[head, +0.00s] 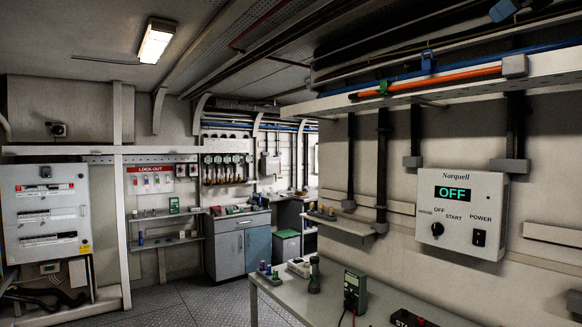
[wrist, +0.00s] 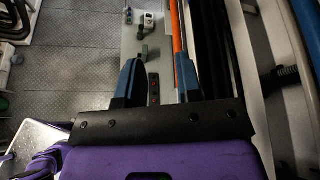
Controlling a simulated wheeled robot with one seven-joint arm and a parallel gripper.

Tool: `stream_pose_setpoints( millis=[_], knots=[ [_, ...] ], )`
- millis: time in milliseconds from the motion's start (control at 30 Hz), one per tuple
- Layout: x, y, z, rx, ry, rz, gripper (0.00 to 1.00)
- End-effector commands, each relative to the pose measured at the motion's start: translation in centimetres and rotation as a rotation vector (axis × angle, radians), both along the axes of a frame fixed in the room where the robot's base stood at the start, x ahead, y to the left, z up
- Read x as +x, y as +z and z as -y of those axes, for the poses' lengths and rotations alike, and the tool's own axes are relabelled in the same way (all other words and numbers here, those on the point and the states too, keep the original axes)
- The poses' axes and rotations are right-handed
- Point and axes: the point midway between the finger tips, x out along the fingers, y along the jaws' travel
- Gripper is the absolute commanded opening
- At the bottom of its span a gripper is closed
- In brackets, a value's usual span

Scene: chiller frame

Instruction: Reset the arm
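My gripper (wrist: 157,62) shows in the wrist view as two blue and black fingers set apart. Nothing is between the fingertips close up; the gripper is open and empty. Below it lie the bench and the floor. A purple body part of my own wrist fills the bottom of that view.
A white control box (head: 461,214) reading OFF hangs on the right wall. An orange pipe (head: 430,82) runs along an overhead tray. Open floor (head: 170,300) lies left.

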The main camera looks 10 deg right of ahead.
Motion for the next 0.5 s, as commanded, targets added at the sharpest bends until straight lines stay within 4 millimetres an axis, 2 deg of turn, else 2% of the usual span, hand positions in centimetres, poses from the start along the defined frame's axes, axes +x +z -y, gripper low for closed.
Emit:
stream_pose_setpoints(
  millis=[267,367,500],
  knots=[
    [1.9,-1.5,-3.6,-0.128,0.058,-0.013,0.33],
    [2.6,-2.8,-5.7,-0.210,0.098,-0.024,0.33],
    [3.1,-5.8,-9.7,-0.364,0.180,-0.049,0.33]
  ],
)
